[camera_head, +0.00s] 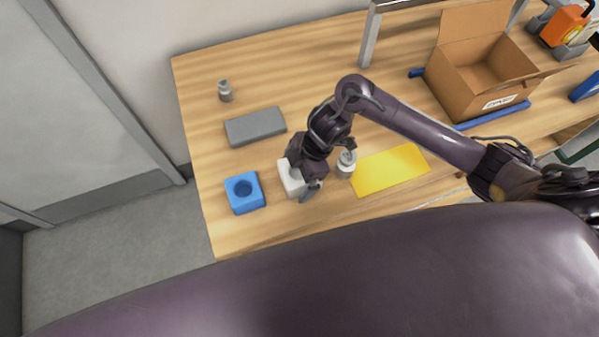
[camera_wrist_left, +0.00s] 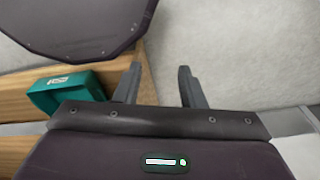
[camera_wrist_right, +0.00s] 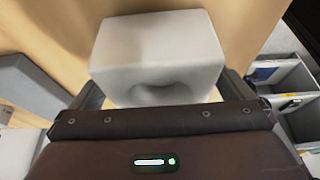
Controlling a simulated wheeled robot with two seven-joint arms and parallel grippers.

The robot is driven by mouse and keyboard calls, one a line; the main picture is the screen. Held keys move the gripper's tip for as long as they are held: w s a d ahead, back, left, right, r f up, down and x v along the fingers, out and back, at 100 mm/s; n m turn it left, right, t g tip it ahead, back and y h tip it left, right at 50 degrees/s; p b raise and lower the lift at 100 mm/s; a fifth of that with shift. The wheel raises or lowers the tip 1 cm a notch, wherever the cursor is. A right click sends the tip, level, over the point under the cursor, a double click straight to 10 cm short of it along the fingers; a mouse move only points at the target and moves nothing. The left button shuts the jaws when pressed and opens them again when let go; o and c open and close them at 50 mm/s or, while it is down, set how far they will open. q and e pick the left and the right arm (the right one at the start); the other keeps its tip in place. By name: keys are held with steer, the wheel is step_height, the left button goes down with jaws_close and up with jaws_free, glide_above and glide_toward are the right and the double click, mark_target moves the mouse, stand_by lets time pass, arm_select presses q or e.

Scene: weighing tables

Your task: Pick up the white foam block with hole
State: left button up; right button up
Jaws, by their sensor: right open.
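The white foam block (camera_head: 288,181) sits on the wooden table, partly hidden by my right gripper (camera_head: 301,180) in the head view. In the right wrist view the white block (camera_wrist_right: 158,55) fills the space ahead of my right gripper (camera_wrist_right: 162,90), with its round hole facing the camera. The right fingers are open, one on each side of the block's near part; I cannot tell whether they touch it. My left gripper (camera_wrist_left: 157,84) shows only in the left wrist view, open and empty, away from the block.
A blue block with a hole (camera_head: 236,203) stands left of the white block, and a grey slab (camera_head: 255,127) lies behind. A metal weight (camera_head: 346,166) stands close right of my right gripper, beside a yellow mat (camera_head: 390,170). A cardboard box (camera_head: 460,95) is at back right.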

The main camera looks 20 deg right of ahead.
steer(key=c, duration=0.9)
arm_select(q)
steer(key=s, duration=0.2)
steer(key=shift+s+a+f, duration=0.1)
steer(key=shift+s+f, duration=0.05)
steer(key=shift+s, duration=0.15)
steer(key=shift+w, duration=0.15)
arm_select(e)
steer(key=shift+r, duration=0.15)
